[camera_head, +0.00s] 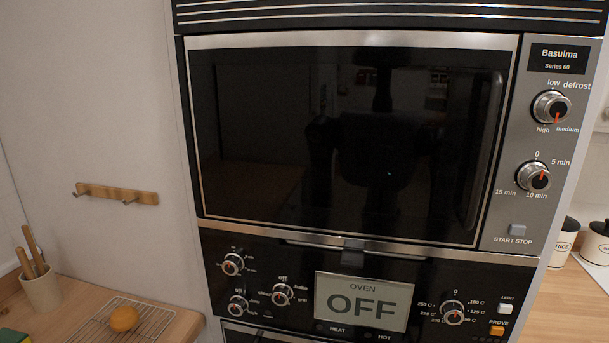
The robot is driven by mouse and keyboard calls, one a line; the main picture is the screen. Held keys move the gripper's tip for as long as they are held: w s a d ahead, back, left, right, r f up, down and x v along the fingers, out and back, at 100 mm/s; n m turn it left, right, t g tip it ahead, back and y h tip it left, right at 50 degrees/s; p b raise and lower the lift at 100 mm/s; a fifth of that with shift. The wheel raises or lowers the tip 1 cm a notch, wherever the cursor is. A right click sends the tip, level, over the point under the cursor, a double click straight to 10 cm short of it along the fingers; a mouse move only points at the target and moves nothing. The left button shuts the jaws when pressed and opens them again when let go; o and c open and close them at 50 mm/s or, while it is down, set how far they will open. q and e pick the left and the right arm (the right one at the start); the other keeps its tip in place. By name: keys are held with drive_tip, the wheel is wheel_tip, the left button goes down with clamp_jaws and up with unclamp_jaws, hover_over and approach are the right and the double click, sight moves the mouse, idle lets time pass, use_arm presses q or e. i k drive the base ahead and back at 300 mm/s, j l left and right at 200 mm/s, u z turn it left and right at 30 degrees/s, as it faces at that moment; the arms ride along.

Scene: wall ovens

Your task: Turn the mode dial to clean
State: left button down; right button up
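The mode dial (283,294) is a small silver knob on the black oven panel (300,255), left of the display. Its labels look like "off" above, "bake" and "grill" at right, and "clean" at left; the small print is blurred. A reddish mark shows on the knob, but its exact direction is hard to tell. The oven display (361,302) reads "OVEN OFF". Neither of my grippers is in this view, and nothing touches the dial.
Two knobs (232,265) (238,306) sit left of the dial. A temperature knob (453,313) and buttons (497,330) sit right of the display. The dark microwave door (345,140) is shut above. A counter with a wire rack (128,324) is at lower left.

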sight(282, 294)
drive_tip(key=k+j+z, duration=0.25)
drive_tip(key=k, duration=0.3)
drive_tip(key=k+z, duration=0.2)
drive_tip(key=k, duration=0.4)
